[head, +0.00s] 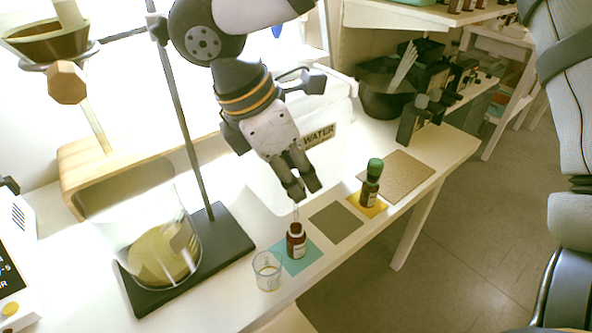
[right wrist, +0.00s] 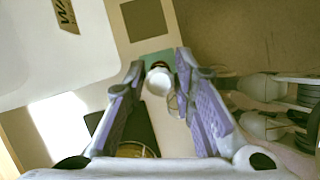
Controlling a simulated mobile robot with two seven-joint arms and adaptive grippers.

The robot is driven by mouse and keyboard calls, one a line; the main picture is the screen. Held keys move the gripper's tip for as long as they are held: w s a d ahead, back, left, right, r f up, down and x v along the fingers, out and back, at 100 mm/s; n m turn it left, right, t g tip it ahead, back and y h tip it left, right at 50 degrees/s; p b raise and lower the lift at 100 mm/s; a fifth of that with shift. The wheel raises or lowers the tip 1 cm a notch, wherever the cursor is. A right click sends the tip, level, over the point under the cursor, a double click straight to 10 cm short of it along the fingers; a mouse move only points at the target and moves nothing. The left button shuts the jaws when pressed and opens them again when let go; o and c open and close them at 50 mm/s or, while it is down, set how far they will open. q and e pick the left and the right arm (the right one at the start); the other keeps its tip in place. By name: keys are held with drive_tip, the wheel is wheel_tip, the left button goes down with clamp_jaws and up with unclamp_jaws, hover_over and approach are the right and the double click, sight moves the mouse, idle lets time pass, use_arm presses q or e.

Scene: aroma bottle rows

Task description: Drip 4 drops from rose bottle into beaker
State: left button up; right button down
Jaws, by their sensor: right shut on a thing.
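I cannot tell whether the tip is inside the bottle neck. In the right wrist view a round white top (right wrist: 158,82) shows between the fingers. A small glass beaker (head: 267,272) stands just left and in front of the bottle. A second brown bottle (head: 370,193) with a green cap stands on a yellow mat (head: 378,209). No label is readable as rose. My left gripper is not in view.
An olive mat (head: 336,222) lies empty between the two bottles. A corkboard-like mat (head: 403,177) is at the right. A stand with a dark base (head: 228,238) and a large glass beaker (head: 160,250) are at left. The white WATER box (head: 325,165) stands behind.

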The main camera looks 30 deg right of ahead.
sight(296, 218)
drive_tip(key=shift+f+b, duration=0.4)
drive_tip(key=shift+f, duration=3.55)
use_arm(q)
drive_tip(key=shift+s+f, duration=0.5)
use_arm(e)
drive_tip(key=c, duration=2)
unclamp_jaws()
drive_tip(key=shift+o, duration=0.2)
wheel_tip(296, 218, up, 8)
drive_tip(key=p, duration=0.3)
drive_tip(key=shift+r, duration=0.2)
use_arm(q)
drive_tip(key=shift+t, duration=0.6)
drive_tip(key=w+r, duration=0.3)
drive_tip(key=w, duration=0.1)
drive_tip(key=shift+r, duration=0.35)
use_arm(e)
drive_tip(key=shift+r, duration=0.2)
